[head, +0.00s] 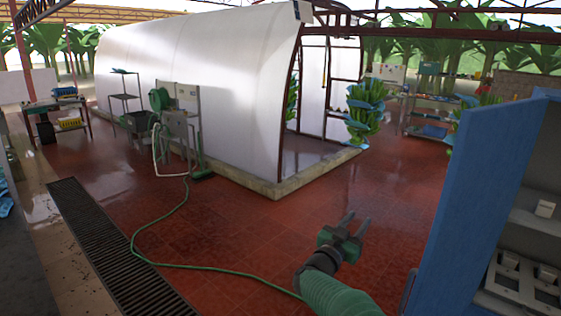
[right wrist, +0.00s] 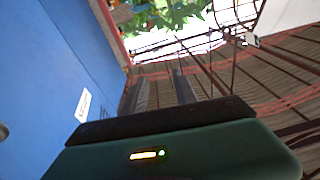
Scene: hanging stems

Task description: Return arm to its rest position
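My right gripper (head: 356,219) is held out over the red tiled floor in the head view, its arm coming in from the bottom. Its two dark fingers point up and to the right, with a gap between them and nothing in the gap. In the right wrist view the two fingers of the gripper (right wrist: 160,85) also stand apart and empty, against the roof frame. My left arm and gripper do not show in either view.
A blue cabinet (head: 483,210) stands close on the right; its blue side (right wrist: 50,75) fills the left of the wrist view. A green hose (head: 205,266) crosses the floor toward my right arm. A white tunnel (head: 205,70) stands ahead. Blue-wrapped banana bunches (head: 364,108) hang behind.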

